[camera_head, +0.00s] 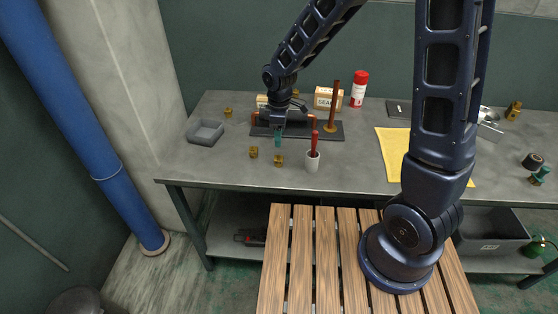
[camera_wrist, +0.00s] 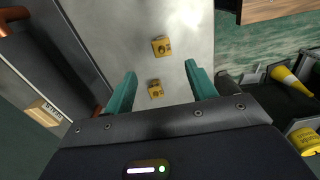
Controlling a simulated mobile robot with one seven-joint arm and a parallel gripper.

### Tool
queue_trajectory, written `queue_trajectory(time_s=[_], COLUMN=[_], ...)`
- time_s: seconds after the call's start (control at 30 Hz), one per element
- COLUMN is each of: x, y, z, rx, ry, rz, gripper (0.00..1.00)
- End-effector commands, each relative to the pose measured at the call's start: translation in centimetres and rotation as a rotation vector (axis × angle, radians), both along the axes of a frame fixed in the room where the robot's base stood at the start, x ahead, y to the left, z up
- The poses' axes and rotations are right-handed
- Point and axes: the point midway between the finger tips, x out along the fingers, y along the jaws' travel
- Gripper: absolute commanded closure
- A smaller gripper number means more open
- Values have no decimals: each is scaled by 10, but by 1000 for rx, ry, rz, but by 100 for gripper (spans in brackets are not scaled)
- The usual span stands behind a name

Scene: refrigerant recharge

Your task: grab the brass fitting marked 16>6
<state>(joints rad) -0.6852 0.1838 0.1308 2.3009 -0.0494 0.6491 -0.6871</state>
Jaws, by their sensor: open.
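Two small brass fittings stand close together on the grey workbench in the head view, one at left (camera_head: 254,152) and one nearer the front edge (camera_head: 279,160). Another brass fitting (camera_head: 228,112) stands farther back by the grey tray. The wrist view shows two brass fittings, an upper one (camera_wrist: 161,46) and a lower one (camera_wrist: 155,89). I cannot read a 16>6 mark on any of them. My gripper (camera_head: 278,141) is above the bench, pointing down, with teal fingers. In the wrist view my gripper (camera_wrist: 160,70) is open and empty, with the lower fitting showing between its fingers.
A white cup (camera_head: 313,161) with a red-handled tool stands right of the front fittings. A grey tray (camera_head: 205,132) is at left.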

Motion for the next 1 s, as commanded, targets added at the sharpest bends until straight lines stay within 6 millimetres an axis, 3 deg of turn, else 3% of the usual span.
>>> queue_trajectory(time_s=[0.5, 0.77, 1.0], x=[-4, -4, -3], y=[6, 6, 5], z=[-55, -67, -97], rx=[-5, -4, -6], ry=[7, 6, 8], rz=[28, 26, 26], gripper=[44, 44, 44])
